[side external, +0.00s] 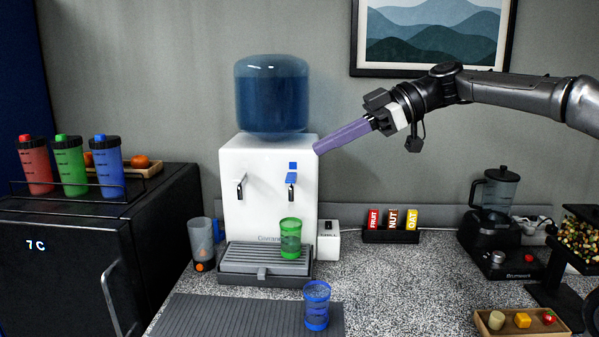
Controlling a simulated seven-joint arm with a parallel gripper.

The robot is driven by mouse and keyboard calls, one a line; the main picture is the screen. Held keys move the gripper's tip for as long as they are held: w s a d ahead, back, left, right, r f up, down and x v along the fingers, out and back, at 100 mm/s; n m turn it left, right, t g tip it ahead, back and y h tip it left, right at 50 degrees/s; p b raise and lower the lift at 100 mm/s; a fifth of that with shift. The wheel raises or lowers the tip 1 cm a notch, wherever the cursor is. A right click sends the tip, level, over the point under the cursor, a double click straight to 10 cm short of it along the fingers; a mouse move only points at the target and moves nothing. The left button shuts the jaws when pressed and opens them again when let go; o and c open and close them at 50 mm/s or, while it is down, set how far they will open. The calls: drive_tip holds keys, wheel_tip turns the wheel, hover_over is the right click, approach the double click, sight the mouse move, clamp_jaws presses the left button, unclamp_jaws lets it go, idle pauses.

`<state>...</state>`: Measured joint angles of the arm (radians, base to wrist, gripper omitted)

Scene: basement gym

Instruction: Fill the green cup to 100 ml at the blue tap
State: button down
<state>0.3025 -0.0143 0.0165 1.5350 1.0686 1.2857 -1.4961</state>
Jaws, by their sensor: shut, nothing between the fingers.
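The green cup (290,239) stands upright on the drip tray of the white water dispenser (255,165), under the blue tap (291,178). The cup is see-through, but I cannot read a water level in it. The blue tap has a blue lever and a blue square above it. My gripper (318,149) has long purple fingers, shut and empty. Its tips are near the dispenser's upper right edge, above and to the right of the blue tap. I cannot tell whether they touch the dispenser.
A second tap (240,187) is on the dispenser's left. A blue cup (317,305) stands on the grey mat (220,315) in front. A grey tumbler (202,243) stands left of the dispenser, a small white box (328,241) right. Counter space at centre right is clear.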

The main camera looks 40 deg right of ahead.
drive_tip(key=w+d+t+y, duration=0.2)
drive_tip(key=w+d, duration=0.8)
drive_tip(key=w, duration=0.1)
drive_tip(key=w+d+f+m+t+h, duration=0.1)
drive_tip(key=w+d+f+m, duration=0.2)
drive_tip(key=d+f, duration=0.3)
drive_tip(key=d, duration=0.3)
drive_tip(key=shift+w+d+f, duration=0.15)
drive_tip(key=shift+w+f, duration=0.2)
drive_tip(key=shift+w, duration=0.05)
hover_over(291, 178)
drive_tip(key=s+d, duration=0.1)
drive_tip(key=s, duration=0.1)
wheel_tip(291, 178, down, 2)
drive_tip(key=f, duration=0.1)
wheel_tip(291, 178, down, 3)
drive_tip(key=shift+w+d+f, duration=0.1)
drive_tip(key=shift+f, duration=0.1)
